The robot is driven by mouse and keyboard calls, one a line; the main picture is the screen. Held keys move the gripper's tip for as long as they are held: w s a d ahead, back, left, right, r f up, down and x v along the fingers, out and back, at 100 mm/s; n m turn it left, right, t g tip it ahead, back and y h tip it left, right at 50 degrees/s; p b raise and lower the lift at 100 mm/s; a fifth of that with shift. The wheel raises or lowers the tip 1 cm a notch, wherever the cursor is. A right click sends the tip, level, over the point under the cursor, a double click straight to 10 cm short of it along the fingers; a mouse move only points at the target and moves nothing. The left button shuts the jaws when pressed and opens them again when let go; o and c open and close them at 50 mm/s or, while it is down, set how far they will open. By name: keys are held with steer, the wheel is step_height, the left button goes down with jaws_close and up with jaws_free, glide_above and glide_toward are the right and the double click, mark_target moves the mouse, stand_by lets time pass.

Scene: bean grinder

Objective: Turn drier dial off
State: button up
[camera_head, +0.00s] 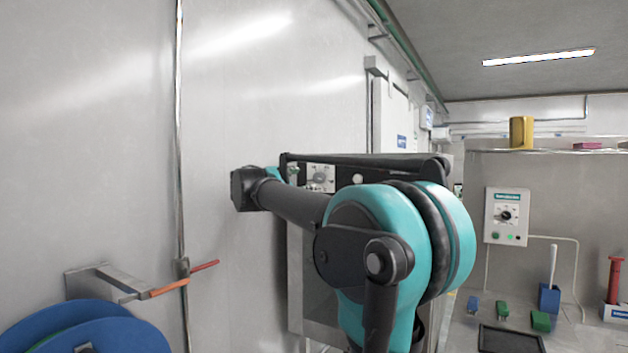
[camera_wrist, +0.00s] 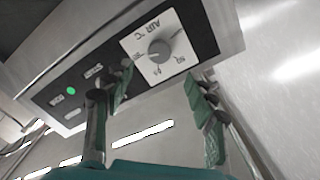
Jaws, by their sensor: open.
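The drier dial (camera_wrist: 159,50) is a grey round knob on a white square plate marked "AIR °C", set in a black panel (camera_wrist: 203,38). The plate also shows small in the head view (camera_head: 321,178), partly behind my arm. My gripper (camera_wrist: 158,88) is open, with its teal and dark fingers pointing at the panel. The dial lies just beyond and between the fingertips, and nothing is between the fingers. The wrist view looks upside down. My gripper is largely hidden behind my arm in the head view.
A green light (camera_wrist: 71,91) glows on the panel beside the dial. A wall control box (camera_head: 506,216) with another knob hangs at the right, above a counter with several brushes. A blue reel (camera_head: 90,335) and wall bracket (camera_head: 107,283) stand at the lower left.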

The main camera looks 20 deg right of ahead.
steer(key=x, duration=0.9)
steer(key=shift+s, duration=0.1)
steer(key=c, duration=1.2)
steer(key=shift+o, duration=0.2)
